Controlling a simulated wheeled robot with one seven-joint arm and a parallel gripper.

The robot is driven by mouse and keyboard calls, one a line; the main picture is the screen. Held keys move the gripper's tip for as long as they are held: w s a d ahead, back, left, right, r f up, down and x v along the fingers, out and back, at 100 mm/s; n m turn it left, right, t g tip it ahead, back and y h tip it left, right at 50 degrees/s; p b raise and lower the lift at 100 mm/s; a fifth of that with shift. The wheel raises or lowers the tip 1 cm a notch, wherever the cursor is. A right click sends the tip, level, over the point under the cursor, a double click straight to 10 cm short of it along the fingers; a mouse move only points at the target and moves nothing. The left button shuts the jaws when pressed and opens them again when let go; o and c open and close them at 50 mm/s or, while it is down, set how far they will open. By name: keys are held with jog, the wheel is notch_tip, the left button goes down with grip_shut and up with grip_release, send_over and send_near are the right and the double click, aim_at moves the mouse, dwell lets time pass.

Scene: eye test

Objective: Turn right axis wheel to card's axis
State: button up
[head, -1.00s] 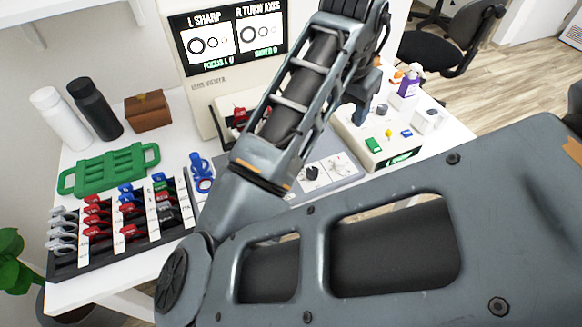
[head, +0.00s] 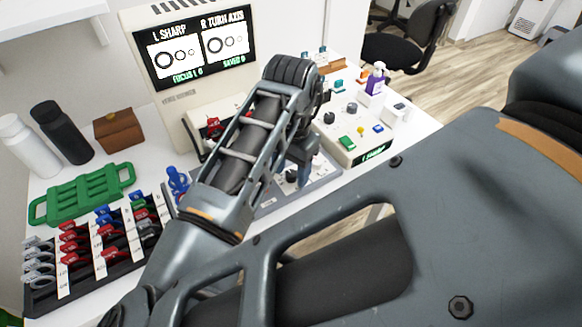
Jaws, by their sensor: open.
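My gripper (head: 299,160) points down beside the black knob-like part (head: 291,176) on the grey board; my arm crosses the middle of the head view. Its fingertips are small and partly hidden, and I see nothing held. A screen (head: 195,48) reads "L SHARP" and "R TURN AXIS" over ring pictures. A pale device with a red part (head: 213,126) stands below the screen, partly behind my arm. I cannot make out the right axis wheel or a card's axis marking. White cards (head: 318,168) lie on the grey board.
A control box (head: 345,150) with a green button and knobs stands right of my gripper. A purple bottle (head: 375,80) is behind it. At left are a lens rack (head: 95,245), a green tray (head: 82,193), a brown box (head: 118,130) and two bottles.

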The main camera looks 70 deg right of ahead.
grip_shut()
dwell(0.5)
jog(key=shift+n, duration=0.4)
jog(key=shift+r+n+p, duration=0.1)
jog(key=shift+n+p, duration=0.55)
jog(key=shift+n, duration=0.25)
jog(key=shift+n+p, duration=0.6)
jog(key=shift+n, duration=0.9)
grip_release()
